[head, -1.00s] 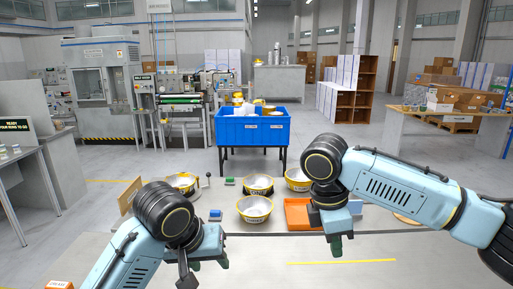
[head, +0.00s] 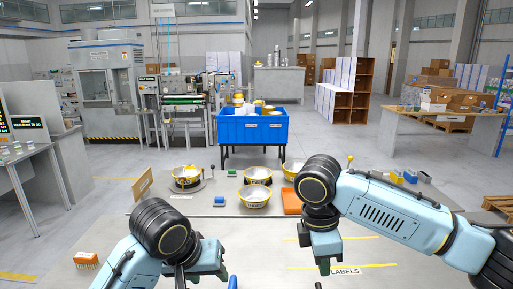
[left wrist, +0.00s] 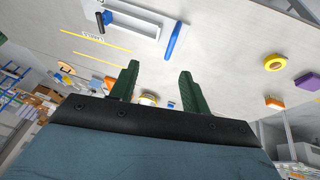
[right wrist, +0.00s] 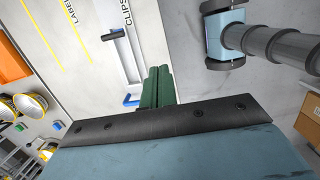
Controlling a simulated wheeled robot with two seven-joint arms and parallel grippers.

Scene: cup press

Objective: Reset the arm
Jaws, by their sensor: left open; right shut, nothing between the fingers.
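My left gripper (head: 207,272) is low at the front left of the table in the head view. In the left wrist view its two green fingers (left wrist: 158,85) are apart with nothing between them. My right gripper (head: 325,266) points down over the front of the table, near the yellow lines and the LABELS marking. In the right wrist view its green fingers (right wrist: 158,80) are together and hold nothing. Both grippers appear clear of the bowls.
Yellow-rimmed bowls stand at the table's back: one (head: 187,178) on a round base, others at the middle (head: 254,199) and behind it (head: 257,175). An orange tray (head: 291,201) is partly behind my right arm. A brush (head: 86,260) lies front left. A blue bin (head: 252,128) stands beyond.

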